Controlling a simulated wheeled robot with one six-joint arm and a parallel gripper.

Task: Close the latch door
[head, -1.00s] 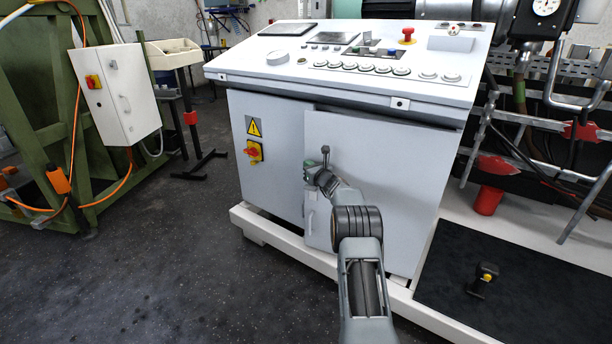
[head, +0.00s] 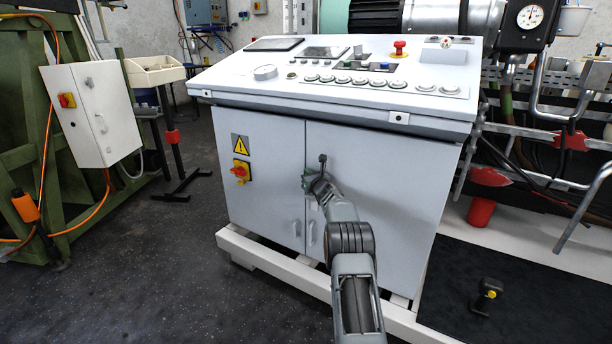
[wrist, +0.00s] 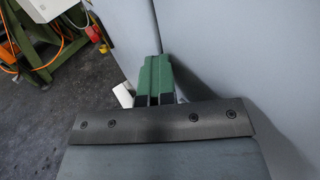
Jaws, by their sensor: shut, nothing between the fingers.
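The latch door (head: 400,180) is the right-hand grey door of the control console's cabinet. In the head view it looks level with the left door (head: 265,190), with only a thin seam between them. My gripper (head: 309,183) is at the door's left edge, close to the seam, above the small door handles (head: 311,233). In the wrist view the green fingers (wrist: 156,68) are together and empty, pointing at the seam. The door panel (wrist: 235,55) fills the right side there. Whether the fingertips touch the door, I cannot tell. The latch itself is not clearly visible.
The console's sloped top (head: 340,75) with buttons overhangs the doors. A white base frame (head: 270,255) runs along below. A red rotary switch (head: 240,172) is on the left door. Open dark floor (head: 150,270) lies to the left.

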